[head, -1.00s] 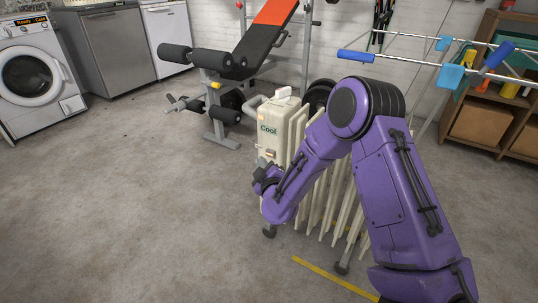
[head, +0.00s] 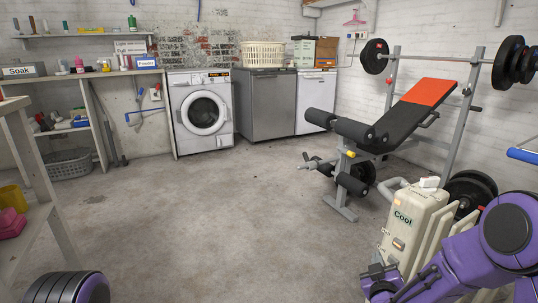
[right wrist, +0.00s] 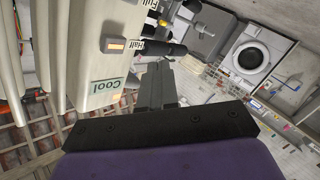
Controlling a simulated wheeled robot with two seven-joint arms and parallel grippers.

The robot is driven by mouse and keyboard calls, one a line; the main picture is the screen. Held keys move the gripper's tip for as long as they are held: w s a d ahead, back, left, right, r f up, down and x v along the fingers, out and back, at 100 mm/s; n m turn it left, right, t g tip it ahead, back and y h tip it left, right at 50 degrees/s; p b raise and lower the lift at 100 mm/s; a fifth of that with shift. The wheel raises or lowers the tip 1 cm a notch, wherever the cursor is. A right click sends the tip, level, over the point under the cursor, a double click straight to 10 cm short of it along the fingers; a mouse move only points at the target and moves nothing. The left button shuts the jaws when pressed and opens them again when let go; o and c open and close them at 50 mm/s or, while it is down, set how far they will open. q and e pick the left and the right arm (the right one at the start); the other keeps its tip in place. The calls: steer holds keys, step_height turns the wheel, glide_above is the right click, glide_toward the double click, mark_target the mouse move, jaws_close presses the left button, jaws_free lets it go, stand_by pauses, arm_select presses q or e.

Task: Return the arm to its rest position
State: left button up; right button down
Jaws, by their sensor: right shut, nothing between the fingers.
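My right arm is purple and reaches in from the lower right of the head view. Its dark gripper (head: 378,272) is shut and empty, close beside the front panel of a cream radiator heater (head: 408,222) with a "Cool" label. In the right wrist view the shut fingers (right wrist: 160,82) point past the heater's panel (right wrist: 100,60), which has a lit orange switch (right wrist: 115,44) and "Half" and "Full" marks. I cannot tell whether they touch it. A purple part of mine shows at the lower left of the head view; my left gripper does not show.
A weight bench (head: 405,115) stands behind the heater. A washing machine (head: 201,112) and a grey cabinet (head: 268,105) line the back wall. A wooden shelf unit (head: 35,205) is at the left. The concrete floor (head: 200,220) between is clear.

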steer(key=s+a+f+m+g+y, duration=0.1)
steer(key=s+f+m+g, duration=0.25)
steer(key=s+f, duration=0.65)
steer(key=s+a+f+m+g+y, duration=0.1)
steer(key=s+a+f+m+g, duration=0.3)
steer(key=s, duration=1)
steer(key=s+d+f+m+g+y, duration=0.15)
steer(key=s+f+g, duration=0.35)
steer(key=s+f, duration=0.6)
step_height(320, 180, up, 36)
steer(key=s+p, duration=0.1)
steer(key=p, duration=3.4)
steer(key=shift+s+a+f+h+p, duration=0.15)
steer(key=shift+a+f+h+p, duration=0.05)
steer(key=shift+a+h+p, duration=0.2)
